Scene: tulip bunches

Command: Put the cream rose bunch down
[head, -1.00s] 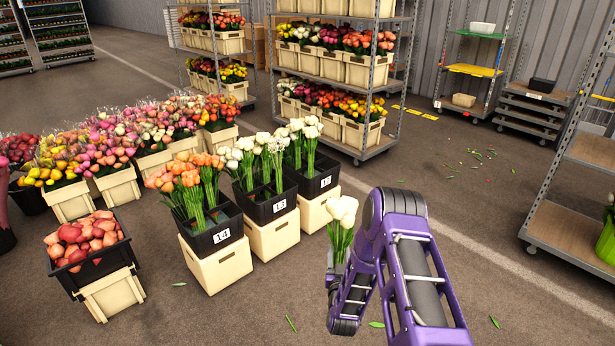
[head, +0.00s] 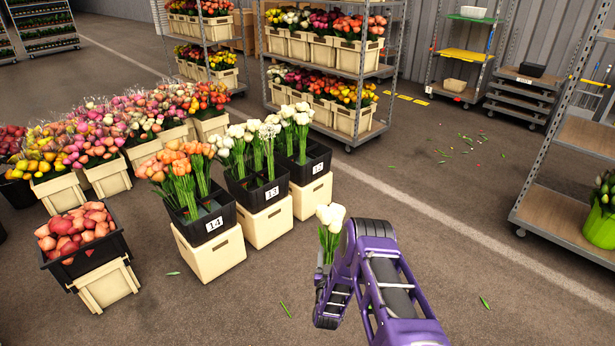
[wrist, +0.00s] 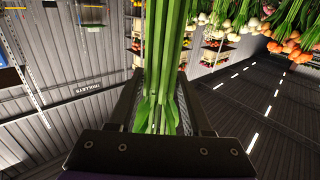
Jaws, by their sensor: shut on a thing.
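My gripper (wrist: 162,110) is shut on the green stems of a flower bunch, the cream rose bunch (head: 330,218). In the head view its pale cream blooms point up beside my purple arm, in front of the bins. In the wrist view its stems (wrist: 168,50) run between the fingers, and the blooms are out of that view. My fingertips are hidden behind my arm in the head view. The bunch is held clear of the bins, over the floor side.
Black bins numbered 14 (head: 210,226), 13 (head: 268,195) and 12 (head: 318,166) stand on cream crates, holding orange and white flowers. A black crate of reddish blooms (head: 80,236) is at the left. A trolley (head: 570,230) stands at the right. Floor between is mostly clear.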

